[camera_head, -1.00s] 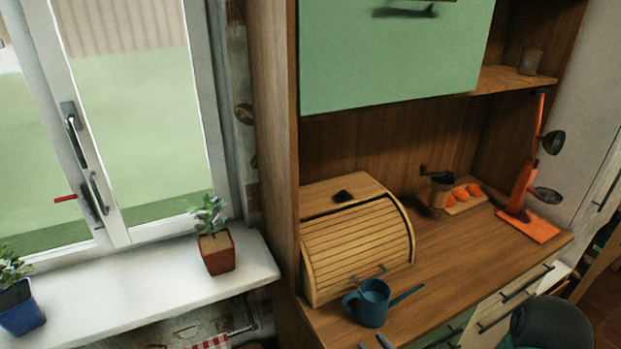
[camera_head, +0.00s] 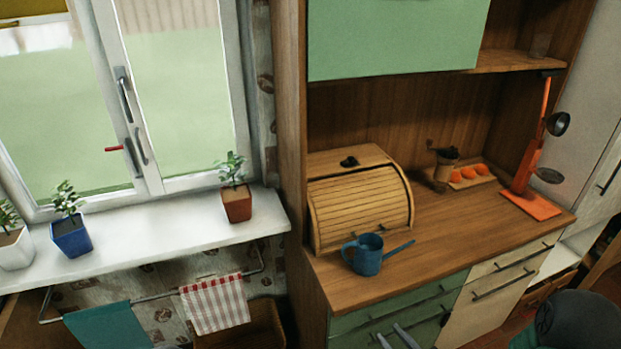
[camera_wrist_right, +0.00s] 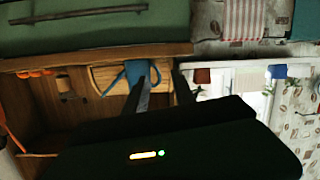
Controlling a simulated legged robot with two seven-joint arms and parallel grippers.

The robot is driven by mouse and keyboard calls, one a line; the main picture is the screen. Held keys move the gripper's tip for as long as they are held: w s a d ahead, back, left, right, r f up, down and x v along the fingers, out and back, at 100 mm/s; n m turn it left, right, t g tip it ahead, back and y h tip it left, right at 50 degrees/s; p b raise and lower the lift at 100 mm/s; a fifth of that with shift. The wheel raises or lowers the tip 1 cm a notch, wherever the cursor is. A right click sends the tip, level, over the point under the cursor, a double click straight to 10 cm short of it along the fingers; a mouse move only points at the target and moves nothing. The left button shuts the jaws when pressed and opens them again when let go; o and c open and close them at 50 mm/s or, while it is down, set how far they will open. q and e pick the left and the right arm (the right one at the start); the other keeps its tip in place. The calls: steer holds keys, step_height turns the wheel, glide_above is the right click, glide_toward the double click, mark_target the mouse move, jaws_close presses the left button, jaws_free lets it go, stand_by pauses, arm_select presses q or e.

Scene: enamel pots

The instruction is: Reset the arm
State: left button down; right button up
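My right gripper (camera_head: 395,340) shows as two grey fingertips at the bottom edge of the head view, in front of the green drawers. In the right wrist view its two dark fingers (camera_wrist_right: 163,92) stand apart with nothing held between them. The blue watering can (camera_head: 367,255) stands upright on the wooden counter, clear of the gripper in the head view. In the wrist view the can (camera_wrist_right: 137,70) shows beyond the fingers, partly covered by one. My left gripper is not in view.
A wooden bread box (camera_head: 358,205) stands behind the can. A grinder (camera_head: 445,165), oranges (camera_head: 468,174) and an orange-red device (camera_head: 528,175) stand farther right. Potted plants (camera_head: 237,200) line the windowsill (camera_head: 160,233). Towels (camera_head: 214,304) hang below it. The counter's middle (camera_head: 450,230) is clear.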

steer(key=s+d+m+g+h+p, duration=0.1)
steer(key=s+d+m+g+h, duration=0.25)
steer(key=g+h, duration=0.3)
steer(key=s+a+r+m+g, duration=0.1)
steer(key=s+g, duration=0.3)
steer(key=s, duration=0.4)
steer(key=shift+a+r+m+p, duration=0.35)
steer(key=shift+a+r+m, duration=0.05)
steer(key=shift+r+m, duration=0.4)
steer(key=shift+a+r, duration=0.1)
